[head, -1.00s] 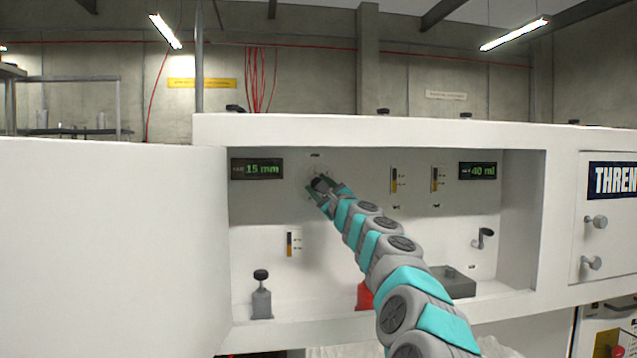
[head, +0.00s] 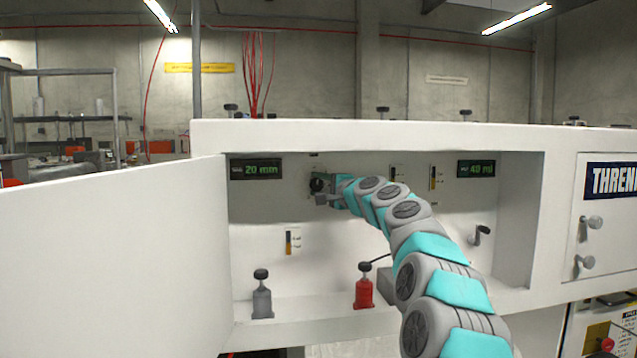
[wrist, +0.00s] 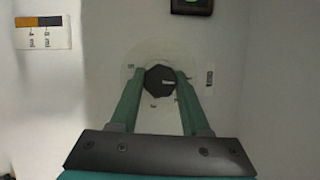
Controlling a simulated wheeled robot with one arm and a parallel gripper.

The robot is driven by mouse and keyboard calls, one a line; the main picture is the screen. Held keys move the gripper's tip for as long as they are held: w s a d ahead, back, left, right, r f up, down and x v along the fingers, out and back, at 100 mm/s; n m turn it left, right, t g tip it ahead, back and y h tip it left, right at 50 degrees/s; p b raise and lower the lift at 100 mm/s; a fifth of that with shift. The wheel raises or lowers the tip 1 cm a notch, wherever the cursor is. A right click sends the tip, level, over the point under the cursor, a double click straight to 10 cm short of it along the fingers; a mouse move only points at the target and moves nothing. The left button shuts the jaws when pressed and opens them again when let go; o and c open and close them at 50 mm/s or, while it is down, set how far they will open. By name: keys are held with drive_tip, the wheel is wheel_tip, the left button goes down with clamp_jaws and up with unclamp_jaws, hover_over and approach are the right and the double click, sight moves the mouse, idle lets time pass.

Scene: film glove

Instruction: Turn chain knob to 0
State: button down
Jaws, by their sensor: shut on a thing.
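A dark round knob (head: 316,184) sits on the back wall of the white recess, right of a green-lit display (head: 256,169) that reads 20 mm. My gripper (head: 322,190) is at the knob, with the arm reaching in from the right. In the wrist view, the knob (wrist: 159,79) lies between the tips of my two green fingers, which are shut on it. A pale round dial with small marks surrounds it there; the marks are too small to read, and the fingers cover part of it.
A second display (head: 477,169) reads 40 ml. A grey bottle-like part (head: 262,300) and a red one (head: 364,291) stand on the ledge below. A crank handle (head: 482,235) is at the right. A white panel (head: 110,250) stands at the left.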

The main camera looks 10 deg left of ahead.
drive_tip(key=shift+a+f+n+g, duration=0.1)
drive_tip(key=shift+n+g, duration=0.2)
drive_tip(key=shift+n, duration=0.1)
drive_tip(key=shift+c, duration=1.9)
unclamp_jaws()
drive_tip(key=shift+s+d, duration=0.3)
drive_tip(key=shift+s, duration=0.05)
drive_tip(key=b+v, duration=0.1)
drive_tip(key=v, duration=0.6)
drive_tip(key=shift+b, duration=0.35)
drive_tip(key=shift+a, duration=0.1)
drive_tip(key=shift+s, duration=0.1)
